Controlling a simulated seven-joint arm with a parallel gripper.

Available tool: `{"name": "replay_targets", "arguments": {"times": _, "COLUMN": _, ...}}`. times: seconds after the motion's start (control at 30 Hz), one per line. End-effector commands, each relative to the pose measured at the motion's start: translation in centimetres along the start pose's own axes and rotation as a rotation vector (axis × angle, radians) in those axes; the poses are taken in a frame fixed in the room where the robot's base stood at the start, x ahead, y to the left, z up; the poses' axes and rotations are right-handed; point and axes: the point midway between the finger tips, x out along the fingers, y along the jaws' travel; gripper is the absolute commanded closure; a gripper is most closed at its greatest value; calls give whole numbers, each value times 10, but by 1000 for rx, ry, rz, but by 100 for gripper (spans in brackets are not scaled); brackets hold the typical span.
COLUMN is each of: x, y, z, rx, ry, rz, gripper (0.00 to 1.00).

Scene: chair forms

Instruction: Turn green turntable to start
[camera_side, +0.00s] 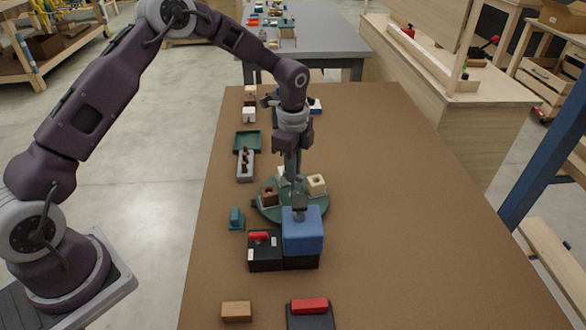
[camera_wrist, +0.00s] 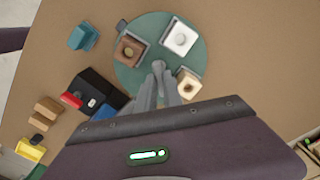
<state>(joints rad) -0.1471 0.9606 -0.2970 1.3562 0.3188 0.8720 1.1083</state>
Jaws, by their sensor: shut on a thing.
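The green turntable (camera_side: 268,213) is a round disc on the brown table. It carries several blocks with holes: a brown block (camera_wrist: 130,49), a white block (camera_wrist: 180,38) and a cream block (camera_wrist: 189,83). The disc fills the upper middle of the wrist view (camera_wrist: 132,82). My gripper (camera_wrist: 158,66) points down over the middle of the disc, its fingertips close together there. It is shut on the middle of the turntable; the part between the fingers is mostly hidden. In the side view my gripper (camera_side: 291,176) stands among the blocks.
A blue block (camera_side: 303,232) and a black box with a red part (camera_side: 262,250) stand close in front of the disc. A small teal piece (camera_side: 237,218) is to its left. A grey holder (camera_side: 245,167) and a green tray (camera_side: 247,140) lie behind. The table's right side is clear.

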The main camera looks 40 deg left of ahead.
Motion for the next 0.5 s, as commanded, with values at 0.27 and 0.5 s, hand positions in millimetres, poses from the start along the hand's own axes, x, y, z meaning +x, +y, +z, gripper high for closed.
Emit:
{"name": "replay_targets", "arguments": {"times": 0.27, "x": -2, "y": -1, "z": 0, "rx": 114, "ry": 2, "rz": -4, "gripper": 100}}
{"name": "replay_targets", "arguments": {"times": 0.5, "x": -2, "y": -1, "z": 0, "rx": 184, "ry": 1, "rz": -4, "gripper": 100}}
